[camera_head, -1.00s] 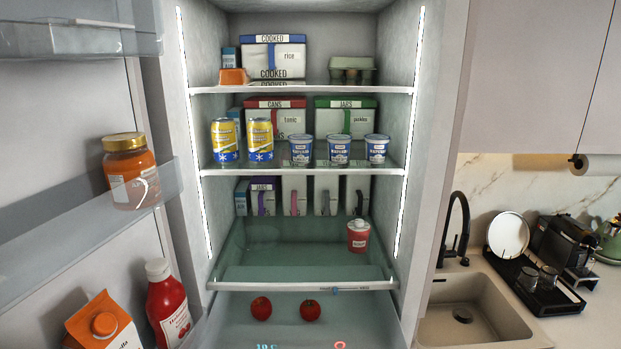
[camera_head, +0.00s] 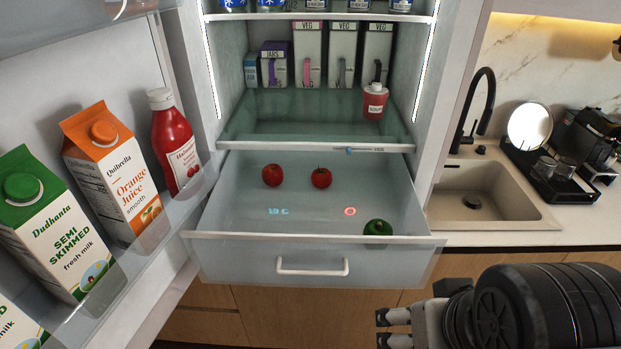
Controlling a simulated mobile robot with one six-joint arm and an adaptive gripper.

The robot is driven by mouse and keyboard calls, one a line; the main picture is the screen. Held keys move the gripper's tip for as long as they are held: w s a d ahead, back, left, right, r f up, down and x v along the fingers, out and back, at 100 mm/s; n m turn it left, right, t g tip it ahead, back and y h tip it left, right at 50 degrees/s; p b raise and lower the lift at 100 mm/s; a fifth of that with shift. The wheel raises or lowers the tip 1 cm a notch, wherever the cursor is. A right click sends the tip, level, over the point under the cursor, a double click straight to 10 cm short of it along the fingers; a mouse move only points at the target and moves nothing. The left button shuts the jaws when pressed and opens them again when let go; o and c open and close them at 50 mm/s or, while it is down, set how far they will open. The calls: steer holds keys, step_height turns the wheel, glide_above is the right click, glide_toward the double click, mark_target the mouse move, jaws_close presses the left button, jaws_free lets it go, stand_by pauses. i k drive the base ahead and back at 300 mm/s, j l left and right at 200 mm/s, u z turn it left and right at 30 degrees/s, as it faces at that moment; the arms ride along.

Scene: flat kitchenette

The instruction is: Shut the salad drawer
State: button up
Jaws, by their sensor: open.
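The salad drawer (camera_head: 250,256) is pulled out at the bottom of the open fridge. It has a pale see-through front with a white bar handle (camera_head: 312,270). Two red tomatoes (camera_head: 272,175) (camera_head: 321,178) lie toward its back, and a green pepper (camera_head: 377,229) lies near its front right. My gripper (camera_head: 381,328) is at the bottom right, right of and lower in the picture than the handle, apart from the drawer. Its fingers are open with nothing visible between them; part of it is cut off by the frame edge.
The open fridge door at the left holds a ketchup bottle (camera_head: 175,142), an orange juice carton (camera_head: 112,172) and a milk carton (camera_head: 52,222). A sink (camera_head: 490,195) and counter are at the right.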

mark_target(296, 232)
steer(key=k+j+z, duration=0.3)
steer(key=j, duration=0.2)
steer(key=k+j+z, duration=0.3)
steer(key=k+j, duration=0.05)
steer(key=j, duration=0.1)
